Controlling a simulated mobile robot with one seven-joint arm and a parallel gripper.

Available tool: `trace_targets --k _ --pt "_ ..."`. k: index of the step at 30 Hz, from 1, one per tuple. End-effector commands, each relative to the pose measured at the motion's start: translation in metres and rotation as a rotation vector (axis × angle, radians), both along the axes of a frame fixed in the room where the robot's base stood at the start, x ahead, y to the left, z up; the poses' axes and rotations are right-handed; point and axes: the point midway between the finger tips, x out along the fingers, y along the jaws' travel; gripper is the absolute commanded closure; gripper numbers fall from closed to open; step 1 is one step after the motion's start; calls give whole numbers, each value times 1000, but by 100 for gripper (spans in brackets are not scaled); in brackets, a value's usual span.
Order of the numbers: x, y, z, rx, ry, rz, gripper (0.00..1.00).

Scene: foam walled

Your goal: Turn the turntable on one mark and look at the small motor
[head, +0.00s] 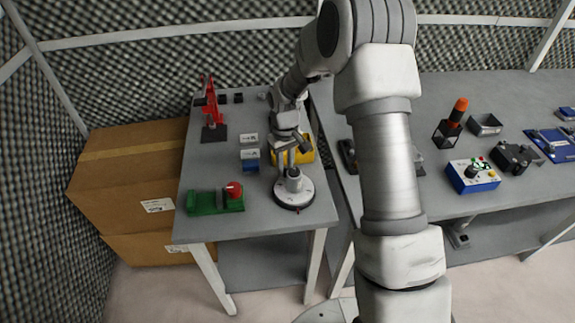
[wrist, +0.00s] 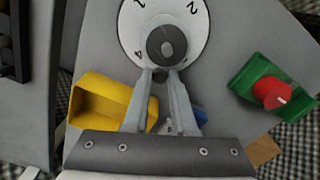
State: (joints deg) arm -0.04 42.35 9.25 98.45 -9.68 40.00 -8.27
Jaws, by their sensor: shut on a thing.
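The turntable (head: 307,192) is a white disc on a dark base near the front right of the left table. In the wrist view the turntable (wrist: 193,50) shows the numbers 1, 2 and 4. The small motor (head: 293,181), a grey cylinder, stands upright at its middle; from above it is a dark round shape (wrist: 167,45). My gripper (head: 284,172) is at the disc's far side. In the wrist view my gripper (wrist: 160,73) is shut on a small dark peg (wrist: 159,75) at the rim, mostly hidden between the fingertips.
A yellow bin (wrist: 95,100) is close beside my gripper. A green block with a red knob (head: 233,190) stands left of the turntable. A red stand (head: 211,108) is farther back. Cardboard boxes (head: 125,175) flank the table; a second table (head: 460,100) is right.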

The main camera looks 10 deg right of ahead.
Motion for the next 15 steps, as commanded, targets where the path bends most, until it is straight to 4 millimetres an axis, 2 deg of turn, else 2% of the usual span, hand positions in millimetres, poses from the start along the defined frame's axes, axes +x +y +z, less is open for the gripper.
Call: trace_targets --k 15 --pt "-5 10 1 0 -1 249 100"
